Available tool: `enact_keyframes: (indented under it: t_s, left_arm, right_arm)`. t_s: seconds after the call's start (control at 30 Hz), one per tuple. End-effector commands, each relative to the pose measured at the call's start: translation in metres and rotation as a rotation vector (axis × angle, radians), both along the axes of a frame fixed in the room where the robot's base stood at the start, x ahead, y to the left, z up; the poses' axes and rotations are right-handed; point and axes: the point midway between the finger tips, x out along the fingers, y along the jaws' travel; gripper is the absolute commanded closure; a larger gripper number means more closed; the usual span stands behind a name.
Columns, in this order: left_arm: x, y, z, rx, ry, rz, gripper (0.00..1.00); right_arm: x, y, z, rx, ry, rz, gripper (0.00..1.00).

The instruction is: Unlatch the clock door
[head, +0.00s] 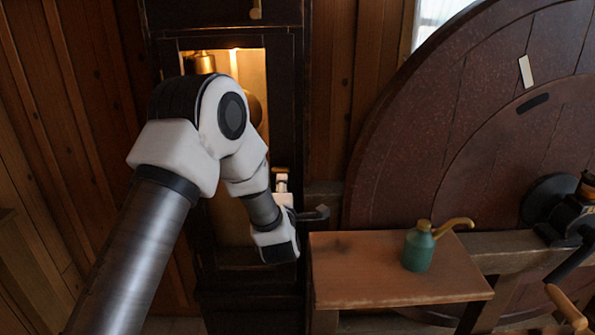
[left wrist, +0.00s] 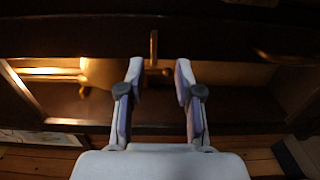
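The tall dark clock case stands at the back left in the head view. Its door (head: 282,90) has a dark frame around a lit opening with brass parts inside, and it looks closed. A small brass latch piece (left wrist: 153,48) stands on the dark frame in the left wrist view. My left gripper (head: 282,185) is at the door's right edge, partly hidden by its own wrist. In the left wrist view my left gripper (left wrist: 160,70) is open, its fingers apart and nothing held, with the latch piece just beyond the fingertips. My right gripper is not in view.
A wooden bench (head: 390,275) with a green oil can (head: 418,248) stands right of the clock. A large dark wooden wheel (head: 450,130) rises behind it. A crank handle (head: 566,305) juts out at lower right. Plank walls (head: 345,90) surround the case.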

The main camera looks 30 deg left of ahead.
Motion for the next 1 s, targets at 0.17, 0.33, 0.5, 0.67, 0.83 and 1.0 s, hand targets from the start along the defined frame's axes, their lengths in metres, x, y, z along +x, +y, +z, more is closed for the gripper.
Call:
enact_keyframes:
  t_s: [0.17,0.33,0.5,0.67,0.83,1.0]
  left_arm:
    - [0.018,0.012,0.003,-0.002,-0.002,0.003,0.66]
    - [0.047,0.030,0.003,0.000,-0.001,0.002,0.66]
    - [0.063,0.040,0.000,-0.001,0.001,0.001,0.66]
    - [0.065,0.040,-0.001,0.000,0.002,0.000,0.66]
    - [0.065,0.040,-0.001,0.000,0.002,0.000,0.97]
    - [0.065,0.040,-0.001,0.001,0.001,0.000,1.00]
  right_arm:
    - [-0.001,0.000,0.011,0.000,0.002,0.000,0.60]
    - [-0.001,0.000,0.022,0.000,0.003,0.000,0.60]
    - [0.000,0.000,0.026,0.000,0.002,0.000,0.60]
    - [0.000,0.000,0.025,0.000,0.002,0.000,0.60]
    - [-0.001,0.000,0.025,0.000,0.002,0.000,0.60]
    - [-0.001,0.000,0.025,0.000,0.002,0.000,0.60]
